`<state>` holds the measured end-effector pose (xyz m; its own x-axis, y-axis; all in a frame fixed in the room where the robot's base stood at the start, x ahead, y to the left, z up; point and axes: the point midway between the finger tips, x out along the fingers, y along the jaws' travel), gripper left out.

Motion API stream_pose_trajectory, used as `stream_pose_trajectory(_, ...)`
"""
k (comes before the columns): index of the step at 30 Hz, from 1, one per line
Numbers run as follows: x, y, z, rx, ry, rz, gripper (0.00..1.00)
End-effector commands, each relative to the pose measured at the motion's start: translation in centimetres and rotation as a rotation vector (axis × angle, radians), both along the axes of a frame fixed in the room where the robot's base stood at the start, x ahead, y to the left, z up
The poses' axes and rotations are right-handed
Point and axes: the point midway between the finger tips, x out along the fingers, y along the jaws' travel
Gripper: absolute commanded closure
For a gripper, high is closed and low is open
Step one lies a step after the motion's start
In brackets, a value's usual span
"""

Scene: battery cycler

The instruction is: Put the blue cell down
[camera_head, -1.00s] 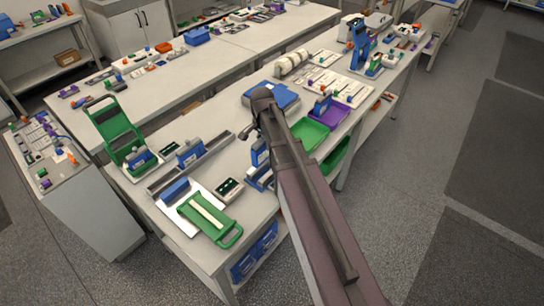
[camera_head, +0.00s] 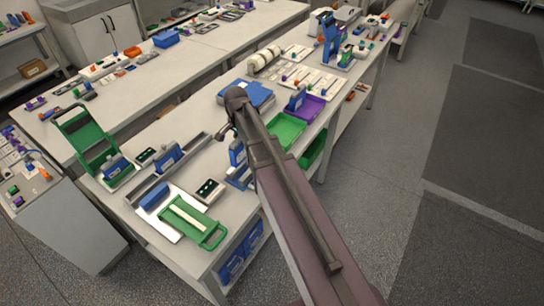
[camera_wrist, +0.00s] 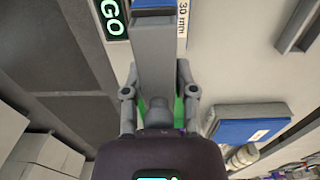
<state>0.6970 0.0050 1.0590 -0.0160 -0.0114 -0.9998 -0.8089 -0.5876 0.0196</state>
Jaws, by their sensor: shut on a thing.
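A display reading GO (camera_wrist: 111,16) is just left. In the head view my arm hides most of the gripper. Blue upright pieces (camera_head: 238,154) show beside the arm above the bench; I cannot tell which is the held cell.
The bench (camera_head: 190,125) holds a green frame (camera_head: 195,222), a display box (camera_head: 207,191), a blue block (camera_head: 155,195) on a metal plate, and a blue cell in a stand (camera_head: 168,157). Green (camera_head: 287,130) and purple (camera_head: 308,106) trays lie right of my arm.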

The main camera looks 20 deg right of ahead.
Motion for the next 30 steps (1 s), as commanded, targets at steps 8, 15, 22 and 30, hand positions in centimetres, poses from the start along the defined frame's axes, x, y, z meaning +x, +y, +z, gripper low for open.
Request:
stream_pose_trajectory(8,0.0,0.0,-2.4,0.000,0.000,0.000,1.00)
stream_pose_trajectory(15,0.0,0.0,-2.6,0.000,0.000,0.000,1.00)
stream_pose_trajectory(22,0.0,0.0,-2.6,0.000,0.000,0.000,1.00)
stream_pose_trajectory(30,0.0,0.2,-2.6,0.000,0.000,0.003,1.00)
